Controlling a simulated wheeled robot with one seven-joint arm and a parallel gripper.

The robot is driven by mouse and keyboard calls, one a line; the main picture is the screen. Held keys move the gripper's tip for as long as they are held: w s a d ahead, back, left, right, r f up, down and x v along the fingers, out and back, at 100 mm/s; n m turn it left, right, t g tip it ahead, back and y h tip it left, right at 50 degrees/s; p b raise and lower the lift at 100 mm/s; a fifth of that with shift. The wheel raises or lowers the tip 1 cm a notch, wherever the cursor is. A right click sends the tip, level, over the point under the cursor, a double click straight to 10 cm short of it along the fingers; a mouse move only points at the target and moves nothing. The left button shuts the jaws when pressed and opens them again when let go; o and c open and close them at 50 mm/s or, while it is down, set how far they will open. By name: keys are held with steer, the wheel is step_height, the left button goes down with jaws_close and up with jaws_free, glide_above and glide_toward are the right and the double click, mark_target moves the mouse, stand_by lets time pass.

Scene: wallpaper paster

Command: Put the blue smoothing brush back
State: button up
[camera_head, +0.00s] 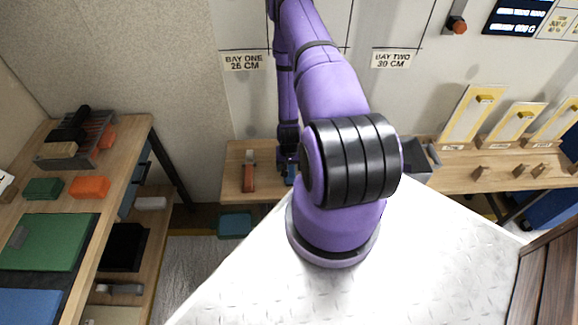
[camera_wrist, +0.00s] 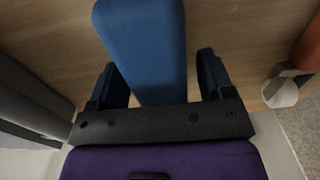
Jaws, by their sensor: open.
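The blue smoothing brush (camera_wrist: 143,45) lies on a wooden surface (camera_wrist: 235,30) in the wrist view, its long blue body reaching down between my fingers. My gripper (camera_wrist: 158,75) is open, with one finger on each side of the brush. A gap shows between the brush and the right finger; the left finger is closer, and I cannot tell whether it touches. In the head view my gripper is low over the small wooden shelf (camera_head: 233,176) by the wall. A little blue shows beside it there, and my arm hides most of that spot.
An orange-brown tool (camera_head: 248,176) lies on the shelf left of my gripper. A grey bin (camera_head: 420,163) stands to the right. A side bench holds a green block (camera_head: 43,188) and an orange block (camera_head: 90,187). Yellow-edged panels (camera_head: 472,115) stand on the right shelf.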

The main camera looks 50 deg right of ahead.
steer(key=shift+f, duration=0.15)
steer(key=r, duration=1.1)
steer(key=shift+w, duration=0.2)
